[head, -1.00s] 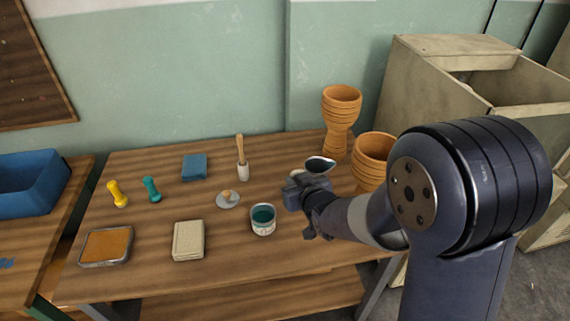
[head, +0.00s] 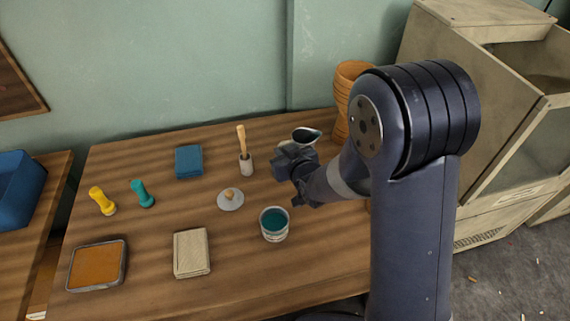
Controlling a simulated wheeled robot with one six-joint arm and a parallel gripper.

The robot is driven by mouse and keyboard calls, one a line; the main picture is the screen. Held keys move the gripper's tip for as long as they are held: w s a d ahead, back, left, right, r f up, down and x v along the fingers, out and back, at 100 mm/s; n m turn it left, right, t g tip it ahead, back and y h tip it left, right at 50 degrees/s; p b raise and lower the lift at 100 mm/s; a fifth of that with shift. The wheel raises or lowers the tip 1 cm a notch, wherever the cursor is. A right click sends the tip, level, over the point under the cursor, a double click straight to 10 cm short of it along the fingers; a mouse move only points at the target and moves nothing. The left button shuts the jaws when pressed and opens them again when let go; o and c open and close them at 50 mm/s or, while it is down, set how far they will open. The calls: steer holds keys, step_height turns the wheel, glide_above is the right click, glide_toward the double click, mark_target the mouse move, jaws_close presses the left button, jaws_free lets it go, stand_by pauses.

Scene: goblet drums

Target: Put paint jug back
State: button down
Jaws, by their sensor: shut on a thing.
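The paint jug (head: 305,135) shows as a pale rim with dark inside, just beyond my gripper (head: 290,160). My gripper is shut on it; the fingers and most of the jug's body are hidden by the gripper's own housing. I cannot tell whether the jug touches the table. A small can of teal paint (head: 273,225) stands on the wooden table (head: 150,233), nearer than the gripper and a little to its left.
A brush in a pot (head: 245,160), a lid with a knob (head: 230,199) and a blue block (head: 188,161) are left of my gripper. An orange goblet drum (head: 349,85) stands behind my arm.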

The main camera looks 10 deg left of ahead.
steer(key=shift+f+b, duration=0.3)
steer(key=shift+f, duration=2)
steer(key=shift+f+b, duration=0.2)
steer(key=shift+b, duration=0.1)
steer(key=c, duration=1.5)
jaws_free()
steer(key=shift+r, duration=0.2)
steer(key=shift+s+d+r+p, duration=0.1)
steer(key=shift+p, duration=0.25)
steer(key=v, duration=1.1)
steer(key=shift+s+d, duration=0.25)
